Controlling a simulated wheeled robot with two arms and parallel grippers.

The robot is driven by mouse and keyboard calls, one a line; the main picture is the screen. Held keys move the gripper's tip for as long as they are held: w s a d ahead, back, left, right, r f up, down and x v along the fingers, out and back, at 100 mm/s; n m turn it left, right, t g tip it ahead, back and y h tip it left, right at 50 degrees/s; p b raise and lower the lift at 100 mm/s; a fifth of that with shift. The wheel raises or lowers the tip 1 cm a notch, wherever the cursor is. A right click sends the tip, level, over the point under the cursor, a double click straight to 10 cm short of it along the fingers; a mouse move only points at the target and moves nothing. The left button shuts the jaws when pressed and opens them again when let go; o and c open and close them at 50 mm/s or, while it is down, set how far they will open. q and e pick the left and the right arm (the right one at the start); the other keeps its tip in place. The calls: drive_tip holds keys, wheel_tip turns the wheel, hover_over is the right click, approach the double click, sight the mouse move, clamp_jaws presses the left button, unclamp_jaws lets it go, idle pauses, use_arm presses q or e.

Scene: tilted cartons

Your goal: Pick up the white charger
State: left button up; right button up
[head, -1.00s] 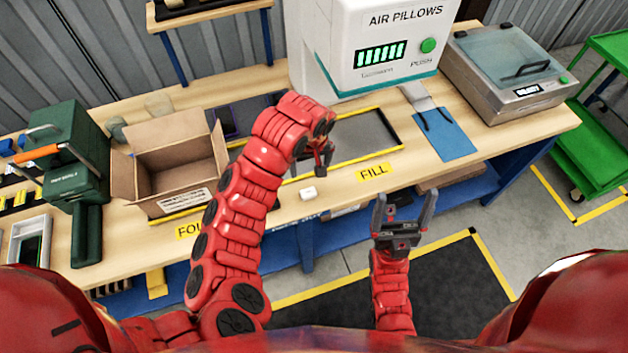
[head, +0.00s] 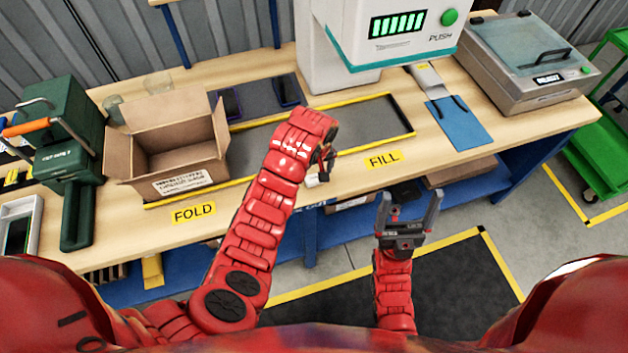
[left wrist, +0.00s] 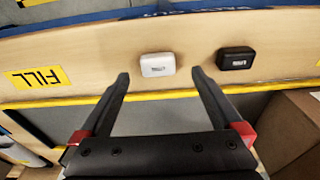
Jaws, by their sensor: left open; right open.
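The white charger (left wrist: 157,64) lies on the wooden bench top in the left wrist view, just beyond and between my left fingertips (left wrist: 160,74). The left gripper is open and empty, with its fingers pointing towards the charger. In the head view a small white part of the charger (head: 311,181) shows beside my left gripper (head: 326,168), which is largely hidden by its own arm. My right gripper (head: 410,200) is open and empty, in front of the bench, its fingers pointing up in the picture.
A black box-shaped item (left wrist: 235,58) lies to the right of the white charger in the left wrist view. An open carton (head: 178,150) stands by the FOLD label (head: 193,213). The FILL label (head: 383,159) is on the bench edge. A blue sheet (head: 458,124) lies further right.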

sight(314, 178)
use_arm(q)
drive_tip(key=shift+f+p, duration=0.3)
drive_tip(key=shift+p, duration=0.05)
drive_tip(key=shift+w+f+p, duration=0.25)
drive_tip(key=shift+f+p, duration=0.2)
drive_tip(key=shift+f, duration=0.5)
drive_tip(key=shift+w+f, duration=0.15)
drive_tip(key=shift+f, duration=0.7)
drive_tip(key=shift+c, duration=0.3)
drive_tip(key=c, duration=1.4)
drive_tip(key=shift+r, duration=0.1)
